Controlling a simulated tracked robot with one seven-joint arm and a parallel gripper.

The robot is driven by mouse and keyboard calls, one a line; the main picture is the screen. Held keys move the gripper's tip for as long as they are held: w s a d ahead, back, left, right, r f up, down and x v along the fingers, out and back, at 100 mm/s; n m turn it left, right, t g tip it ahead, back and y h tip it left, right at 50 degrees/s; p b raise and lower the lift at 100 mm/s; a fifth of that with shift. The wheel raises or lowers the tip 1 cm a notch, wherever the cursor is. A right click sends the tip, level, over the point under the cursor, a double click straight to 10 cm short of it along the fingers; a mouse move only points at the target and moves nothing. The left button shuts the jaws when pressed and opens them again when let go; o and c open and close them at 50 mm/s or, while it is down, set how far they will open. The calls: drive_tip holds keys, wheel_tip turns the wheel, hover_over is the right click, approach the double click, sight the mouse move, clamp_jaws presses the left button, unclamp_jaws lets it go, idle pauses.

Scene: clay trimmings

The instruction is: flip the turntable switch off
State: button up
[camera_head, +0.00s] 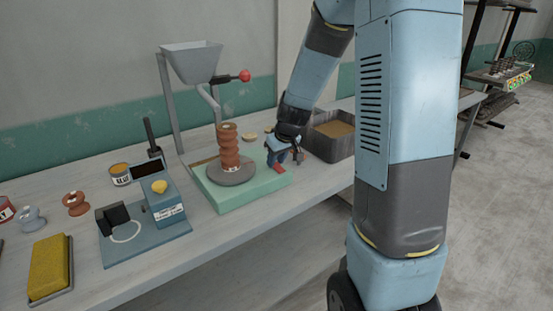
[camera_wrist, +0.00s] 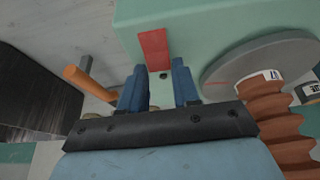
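The turntable has a pale green base (camera_head: 240,193) with a grey disc (camera_head: 231,174) on top. A ribbed terracotta piece (camera_head: 229,147) stands upright on the disc; it also shows at the right of the wrist view (camera_wrist: 275,110). A flat red switch (camera_head: 278,168) is at the base's right side, and it also shows in the wrist view (camera_wrist: 154,50). My gripper (camera_head: 284,158) is low over the base near the switch. In the wrist view its two blue fingers (camera_wrist: 159,82) are apart, with nothing between them, just short of the red switch.
A dark box with brown contents (camera_head: 345,155) stands close to the right. An orange-handled tool (camera_wrist: 85,85) lies left of my fingers in the wrist view. A hopper (camera_head: 192,60) and red-knobbed lever (camera_head: 245,75) rise behind. A blue device (camera_head: 163,200) and yellow sponge (camera_head: 48,268) are leftward.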

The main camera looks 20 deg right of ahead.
drive_tip(key=o, duration=0.4)
drive_tip(key=shift+r, duration=0.1)
drive_tip(key=shift+v, duration=6.75)
drive_tip(key=s+r+m, duration=0.1)
drive_tip(key=s+r, duration=0.1)
drive_tip(key=s, duration=0.6)
drive_tip(key=s+a+r+m+h, duration=0.1)
drive_tip(key=s+r, duration=0.2)
drive_tip(key=s, duration=0.4)
drive_tip(key=s+r+m+t, duration=0.1)
drive_tip(key=s+r, duration=0.2)
drive_tip(key=s, duration=0.5)
drive_tip(key=shift+s+a+m, duration=0.15)
drive_tip(key=shift+s+m, duration=0.15)
